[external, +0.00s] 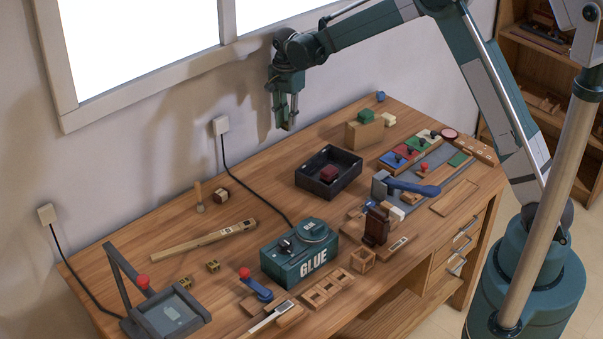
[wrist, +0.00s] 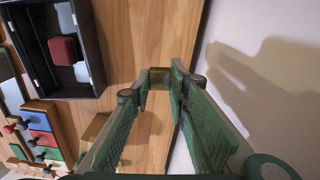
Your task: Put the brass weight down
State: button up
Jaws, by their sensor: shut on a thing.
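My gripper (external: 287,112) hangs well above the back of the wooden bench (external: 150,225), near the wall, pointing down. In the wrist view its green fingers (wrist: 160,84) are shut on a small brass-coloured block, the brass weight (wrist: 160,76), at their tips. Only part of the weight shows between the fingers. In the external view the weight (external: 289,125) is a small dark brownish piece at the fingertips, clear of the bench top.
A black tray (external: 302,181) holding a dark red block (external: 328,174) stands below and to the right of my gripper. A wooden block with a green piece (external: 366,116) stands farther right. A glue box (external: 300,252) sits nearer the front. The bench left of the tray has free room, crossed by a cable.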

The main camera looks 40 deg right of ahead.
jog(key=shift+a, duration=0.1)
dwell(0.7)
jog(key=s+a, duration=0.4)
jog(key=a, duration=0.8)
jog(key=m, duration=0.1)
send_over(241, 251)
jog(key=shift+s+a+r, duration=0.1)
jog(key=shift+r, duration=0.05)
jog(key=shift+f, duration=3.15)
jog(key=shift+f+b, duration=0.35)
jog(key=shift+f, duration=1.55)
